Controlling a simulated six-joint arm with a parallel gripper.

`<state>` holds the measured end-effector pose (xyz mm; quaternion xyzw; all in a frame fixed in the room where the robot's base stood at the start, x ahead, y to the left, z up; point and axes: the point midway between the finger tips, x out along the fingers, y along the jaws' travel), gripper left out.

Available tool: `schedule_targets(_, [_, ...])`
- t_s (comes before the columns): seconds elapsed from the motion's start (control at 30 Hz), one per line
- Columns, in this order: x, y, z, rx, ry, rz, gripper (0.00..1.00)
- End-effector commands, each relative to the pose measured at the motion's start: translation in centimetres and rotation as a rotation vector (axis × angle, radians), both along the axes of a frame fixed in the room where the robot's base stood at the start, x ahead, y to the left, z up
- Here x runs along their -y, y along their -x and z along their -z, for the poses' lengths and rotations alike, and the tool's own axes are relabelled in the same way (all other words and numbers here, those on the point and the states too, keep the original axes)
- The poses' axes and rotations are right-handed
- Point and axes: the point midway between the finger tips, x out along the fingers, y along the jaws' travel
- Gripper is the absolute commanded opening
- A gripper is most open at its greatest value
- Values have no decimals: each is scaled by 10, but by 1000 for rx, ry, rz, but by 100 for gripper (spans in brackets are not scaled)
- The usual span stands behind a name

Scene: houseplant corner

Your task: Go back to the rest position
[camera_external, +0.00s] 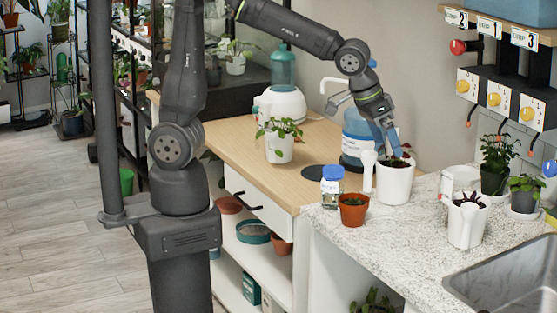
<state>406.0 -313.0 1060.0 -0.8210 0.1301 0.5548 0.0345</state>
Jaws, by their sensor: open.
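My gripper (390,148) is open at the end of my arm and points down. It is just above a white pot (395,184) with a small plant in dark soil. Its fingertips overlap the plant in the picture, and I cannot tell whether they touch it. I see nothing held between the fingers. My arm reaches from its base at left across the wooden counter.
A blue-lidded jar (332,188), a terracotta pot (354,212) and a white upright tool (369,170) stand near the white pot. A large blue bottle (355,140) is behind. A potted plant (279,147) stands on the wooden counter (230,140). The sink (510,280) is at right.

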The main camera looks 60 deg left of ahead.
Motion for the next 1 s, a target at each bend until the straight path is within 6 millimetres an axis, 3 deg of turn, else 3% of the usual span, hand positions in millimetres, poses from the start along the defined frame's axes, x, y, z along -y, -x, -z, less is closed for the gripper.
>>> schedule_targets(0.27, [23, 41, -31, 2, 2, 4, 100])
schedule_targets(0.8, [22, 39, -141, 2, 4, 0, 100])
schedule_targets(1.0, [-2, 2, -139, -1, 0, -82, 100])
